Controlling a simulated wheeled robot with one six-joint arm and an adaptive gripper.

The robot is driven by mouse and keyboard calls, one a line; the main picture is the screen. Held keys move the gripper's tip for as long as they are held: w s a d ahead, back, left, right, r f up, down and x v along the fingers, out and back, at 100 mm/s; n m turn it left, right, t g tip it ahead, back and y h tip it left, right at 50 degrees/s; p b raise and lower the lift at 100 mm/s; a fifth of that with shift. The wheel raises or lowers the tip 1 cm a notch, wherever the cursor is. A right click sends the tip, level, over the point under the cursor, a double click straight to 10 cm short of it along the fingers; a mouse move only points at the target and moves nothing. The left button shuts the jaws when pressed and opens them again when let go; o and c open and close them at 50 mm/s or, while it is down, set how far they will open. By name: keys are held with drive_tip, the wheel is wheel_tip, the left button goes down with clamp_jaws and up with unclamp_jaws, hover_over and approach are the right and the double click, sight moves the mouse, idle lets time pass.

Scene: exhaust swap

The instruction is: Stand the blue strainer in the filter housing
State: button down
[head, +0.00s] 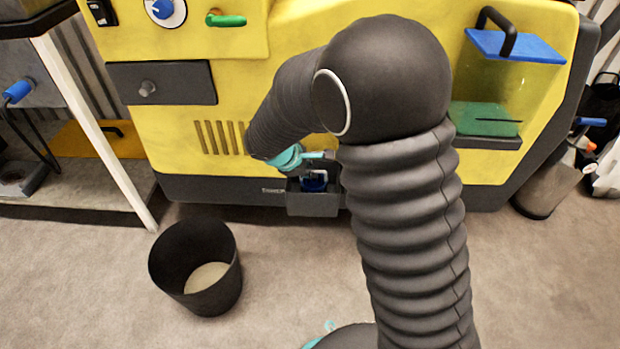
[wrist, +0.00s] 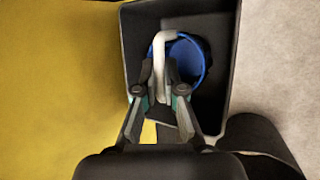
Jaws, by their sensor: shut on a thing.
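The blue strainer (wrist: 187,62) is a round blue cup with a pale bent handle (wrist: 162,50). In the wrist view it is inside the dark, box-shaped filter housing (wrist: 232,60), and its rim faces the camera. My gripper (wrist: 163,97) is shut on the strainer's handle, at the near side of the cup. In the head view the housing (head: 312,203) sits low on the yellow machine, with a bit of blue strainer (head: 314,184) showing at its opening. I cannot tell whether the strainer touches the housing floor. My arm hides part of the area.
A black open bin (head: 197,268) stands on the floor at the left. The yellow machine (head: 190,130) has a dark drawer (head: 162,83), and a clear box with a blue lid (head: 515,46) at right. A white post (head: 95,130) stands at far left. The floor front right is clear.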

drive_tip(key=shift+f, duration=1.2)
drive_tip(key=shift+f+b, duration=0.15)
drive_tip(key=shift+b, duration=0.15)
drive_tip(key=c, duration=1.3)
unclamp_jaws()
drive_tip(key=shift+r+p, duration=0.3)
drive_tip(key=p+v, duration=0.1)
drive_tip(key=v, duration=1)
drive_tip(key=shift+s+a+r+p, duration=0.15)
drive_tip(key=shift+s+r+p, duration=0.05)
drive_tip(key=shift+r+p, duration=0.15)
